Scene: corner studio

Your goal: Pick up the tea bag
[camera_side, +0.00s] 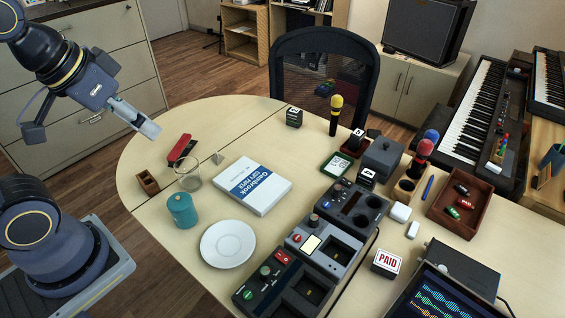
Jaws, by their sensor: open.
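A small grey pyramid-shaped piece, which looks like the tea bag (217,158), sits on the table just behind and right of a clear glass (188,182). It is small in this view, so its details cannot be made out. My gripper (150,129) is raised at the upper left, well to the left of the tea bag and above the table's left side. It is open, and nothing shows between its fingers.
A red stapler (181,148), a small wooden box (148,182), a teal canister (182,211), a white saucer (228,244) and a thick white book (252,187) surround that area. Control consoles (325,245) fill the middle. The table's back left is clear.

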